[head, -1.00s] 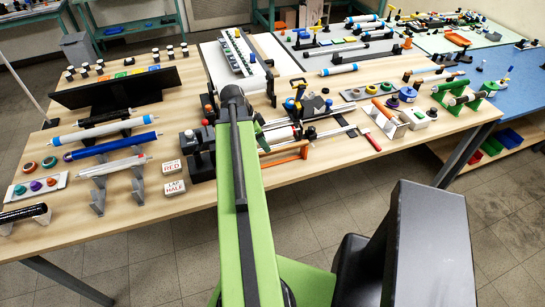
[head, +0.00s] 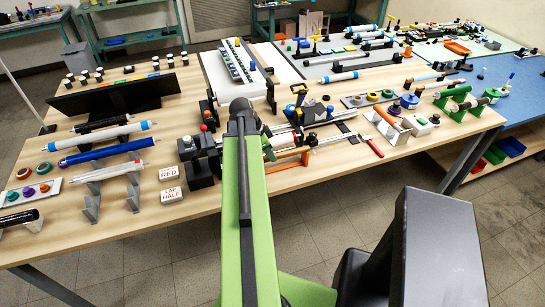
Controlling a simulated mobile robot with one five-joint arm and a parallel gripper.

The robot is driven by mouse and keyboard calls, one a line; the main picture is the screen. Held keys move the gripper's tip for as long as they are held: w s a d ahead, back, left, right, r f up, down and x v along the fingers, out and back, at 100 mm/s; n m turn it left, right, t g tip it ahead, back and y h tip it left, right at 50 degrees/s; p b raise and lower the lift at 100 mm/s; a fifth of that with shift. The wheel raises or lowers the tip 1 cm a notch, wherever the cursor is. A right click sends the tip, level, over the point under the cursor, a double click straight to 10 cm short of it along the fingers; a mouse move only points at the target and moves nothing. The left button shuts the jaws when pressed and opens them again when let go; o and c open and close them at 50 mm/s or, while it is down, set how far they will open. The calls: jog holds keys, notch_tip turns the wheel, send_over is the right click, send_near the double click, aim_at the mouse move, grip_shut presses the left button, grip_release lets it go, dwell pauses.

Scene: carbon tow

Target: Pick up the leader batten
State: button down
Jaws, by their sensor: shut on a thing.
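My green arm reaches forward from the bottom of the head view over the table's front edge. Its dark end joint (head: 241,108) hides what lies beyond it, so my gripper and anything in it are hidden. I cannot tell which thing is the leader batten. An orange bar (head: 291,162) shows just right of my arm at the table's front edge. A fixture with yellow and blue knobs (head: 301,98) and dark and silver rails stands behind it, right of my arm.
The wooden table (head: 235,200) is crowded. Rolls on stands, including a blue roll (head: 107,150), lie left. Two white label blocks (head: 168,172) sit near the front. A red-handled tool (head: 372,146) and green stands (head: 461,104) are right. Floor is clear in front.

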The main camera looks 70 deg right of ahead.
jog(key=shift+r, duration=0.1)
dwell(0.3)
jog(key=r+p, duration=0.2)
jog(key=s+r+p, duration=0.1)
jog(key=r+p, duration=0.2)
jog(key=shift+r, duration=0.1)
jog(key=s+d+r+p, duration=0.1)
jog(key=s+r+p, duration=0.4)
jog(key=s, duration=0.5)
jog(key=shift+s+d+r+p, duration=0.2)
jog(key=shift+s+d+p, duration=0.1)
jog(key=shift+d+p, duration=0.1)
